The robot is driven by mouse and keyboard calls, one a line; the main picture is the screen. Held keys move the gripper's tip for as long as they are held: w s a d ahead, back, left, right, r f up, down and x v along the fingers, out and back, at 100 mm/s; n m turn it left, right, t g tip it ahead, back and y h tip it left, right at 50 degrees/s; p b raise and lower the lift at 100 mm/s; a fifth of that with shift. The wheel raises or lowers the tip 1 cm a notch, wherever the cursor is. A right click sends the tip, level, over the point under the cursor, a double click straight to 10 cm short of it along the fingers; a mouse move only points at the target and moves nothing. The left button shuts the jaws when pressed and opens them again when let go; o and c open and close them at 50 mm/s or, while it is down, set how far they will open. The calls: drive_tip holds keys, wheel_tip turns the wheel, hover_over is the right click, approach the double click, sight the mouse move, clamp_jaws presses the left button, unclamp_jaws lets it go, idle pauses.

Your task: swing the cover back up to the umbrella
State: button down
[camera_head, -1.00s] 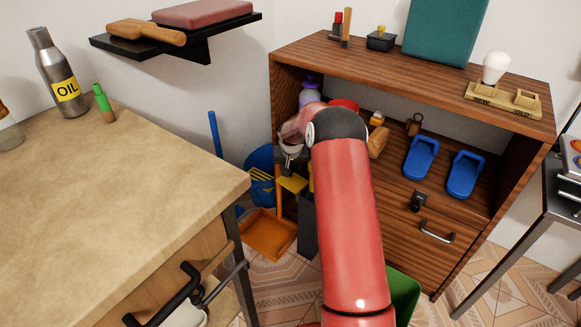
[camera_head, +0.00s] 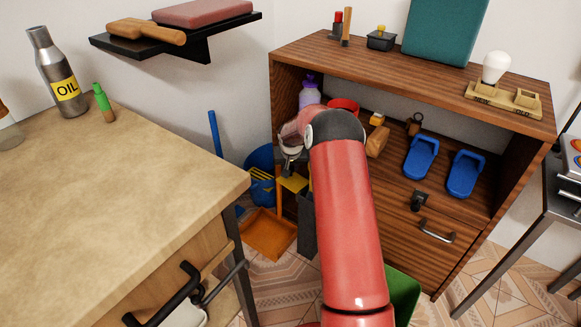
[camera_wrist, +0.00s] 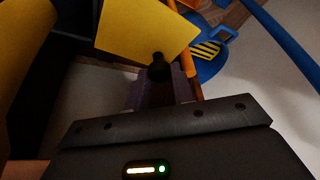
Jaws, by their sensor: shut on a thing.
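A yellow panel (camera_wrist: 148,30), which looks like the cover, fills the upper middle of the wrist view. A small dark knob (camera_wrist: 157,66) shows at its lower edge, between the fingers of my gripper (camera_wrist: 160,88). My gripper is shut on this knob. In the head view the yellow panel (camera_head: 294,182) shows just below my gripper (camera_head: 288,168), above a dark upright bin (camera_head: 306,228). A larger yellow shape (camera_wrist: 22,60) at the left of the wrist view may be the umbrella; I cannot tell. My arm hides part of the bin.
A wooden cabinet (camera_head: 400,62) is close on the right. The table (camera_head: 120,180) bounds the left. Tiled floor (camera_head: 285,295) is open in front.

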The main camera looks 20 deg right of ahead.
sight(294, 179)
drive_tip(key=shift+w+d+f+m+h+b, duration=0.15)
drive_tip(key=shift+d+f+m+h+b, duration=0.25)
drive_tip(key=shift+m+b, duration=0.65)
drive_tip(key=shift+d+r+m+g+h+b, duration=0.2)
drive_tip(key=shift+d+m+g+h+b, duration=0.15)
drive_tip(key=shift+d+m+b, duration=0.45)
drive_tip(key=shift+d+r+m+g, duration=0.2)
drive_tip(key=shift+d+m+g, duration=0.05)
drive_tip(key=shift+m, duration=0.7)
drive_tip(key=c, duration=1.2)
unclamp_jaws()
drive_tip(key=shift+h, duration=0.25)
drive_tip(key=v, duration=0.8)
drive_tip(key=shift+f, duration=0.1)
drive_tip(key=shift+c, duration=0.4)
